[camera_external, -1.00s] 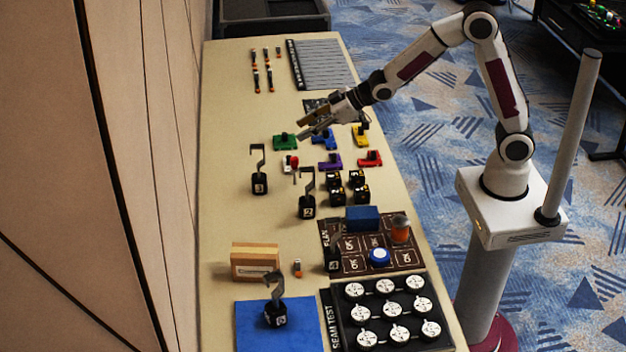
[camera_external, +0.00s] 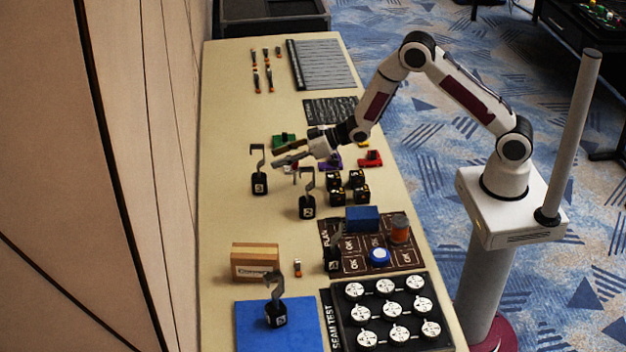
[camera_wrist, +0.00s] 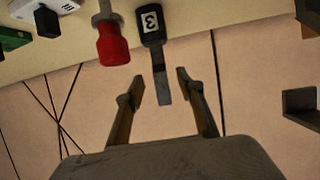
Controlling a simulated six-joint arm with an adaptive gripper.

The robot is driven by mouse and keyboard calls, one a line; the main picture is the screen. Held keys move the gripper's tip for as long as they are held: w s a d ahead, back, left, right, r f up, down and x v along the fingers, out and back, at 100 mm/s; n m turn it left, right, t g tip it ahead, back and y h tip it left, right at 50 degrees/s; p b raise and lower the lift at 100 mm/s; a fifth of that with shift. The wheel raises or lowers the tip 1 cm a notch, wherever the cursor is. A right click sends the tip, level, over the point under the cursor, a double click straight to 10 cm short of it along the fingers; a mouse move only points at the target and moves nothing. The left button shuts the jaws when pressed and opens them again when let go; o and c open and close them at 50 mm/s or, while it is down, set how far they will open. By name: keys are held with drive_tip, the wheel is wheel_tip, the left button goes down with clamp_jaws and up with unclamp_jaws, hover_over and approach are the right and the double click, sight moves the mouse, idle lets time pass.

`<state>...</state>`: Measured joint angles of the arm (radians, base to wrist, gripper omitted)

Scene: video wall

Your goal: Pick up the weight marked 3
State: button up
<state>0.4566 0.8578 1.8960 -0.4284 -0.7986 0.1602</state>
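The weight marked 3 (camera_wrist: 150,22) is a black block with a white label and a grey hook. It stands upright on the table in the external view (camera_external: 259,186), its label too small there to read surely. My gripper (camera_external: 277,155) is open and empty, just right of that weight's hook and about at hook height. In the wrist view my gripper (camera_wrist: 160,84) has its two fingertips apart, with the hook's end appearing between them. I cannot tell whether the hook is at fingertip depth. No contact is visible.
A red-handled object (camera_wrist: 113,46) is close beside the weight. Another hooked weight (camera_external: 307,206) stands to the right and nearer the camera, with black cubes (camera_external: 346,187) beyond it. A third hooked weight (camera_external: 276,313) is on a blue mat. The table left of the weight is clear.

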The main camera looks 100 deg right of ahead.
sight(261, 165)
drive_tip(key=shift+d+f, duration=0.2)
drive_tip(key=shift+f, duration=0.45)
drive_tip(key=shift+w+f, duration=0.1)
drive_tip(key=shift+w, duration=0.05)
drive_tip(key=shift+x, duration=1.15)
drive_tip(key=shift+w, duration=0.2)
drive_tip(key=shift+x, duration=2.45)
drive_tip(key=shift+s+a, duration=0.1)
clamp_jaws()
